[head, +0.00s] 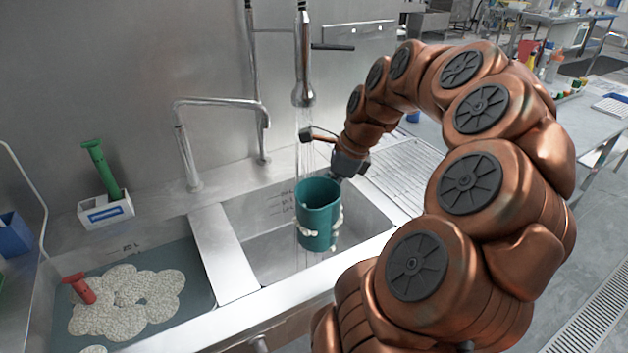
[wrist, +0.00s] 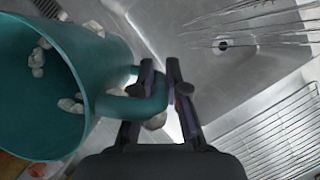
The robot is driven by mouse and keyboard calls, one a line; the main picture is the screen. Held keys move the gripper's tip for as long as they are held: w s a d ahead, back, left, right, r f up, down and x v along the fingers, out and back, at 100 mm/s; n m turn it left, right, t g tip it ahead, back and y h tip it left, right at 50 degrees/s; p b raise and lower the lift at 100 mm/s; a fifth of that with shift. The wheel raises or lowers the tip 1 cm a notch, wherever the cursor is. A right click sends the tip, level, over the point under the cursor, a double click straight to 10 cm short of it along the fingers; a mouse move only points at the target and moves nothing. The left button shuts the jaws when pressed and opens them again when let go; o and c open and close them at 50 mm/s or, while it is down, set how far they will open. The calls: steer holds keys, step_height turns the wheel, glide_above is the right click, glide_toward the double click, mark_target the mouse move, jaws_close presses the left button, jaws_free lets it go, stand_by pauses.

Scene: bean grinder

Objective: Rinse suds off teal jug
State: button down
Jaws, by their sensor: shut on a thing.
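The teal jug (head: 318,215) hangs upright over the right sink basin, under the spray tap (head: 303,90). Thin streams of water fall from the tap toward the jug and past it. White suds cling to its outer wall, at the sides and low down. In the wrist view the jug (wrist: 105,60) fills the left side, with clumps of suds inside and near its rim. My gripper (wrist: 160,85) is shut on the jug's handle (wrist: 140,100). In the head view my gripper (head: 345,168) is at the jug's right side, its fingers mostly hidden.
The left basin (head: 190,270) holds dark water with foam (head: 130,300) and a red-handled tool (head: 80,288). A green-handled brush (head: 100,165) stands in a white holder (head: 106,208) on the ledge. A bent faucet (head: 185,150) stands between. A drying rack (head: 405,165) lies to the right.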

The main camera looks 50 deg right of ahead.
steer(key=w+d+f+p, duration=0.3)
steer(key=w+d+p, duration=0.3)
steer(key=w, duration=0.6)
steer(key=shift+d, duration=0.35)
stand_by(0.5)
steer(key=shift+d, duration=0.1)
stand_by(0.5)
steer(key=shift+s+d+r, duration=0.1)
steer(key=shift+s+d, duration=0.2)
steer(key=shift+d, duration=0.1)
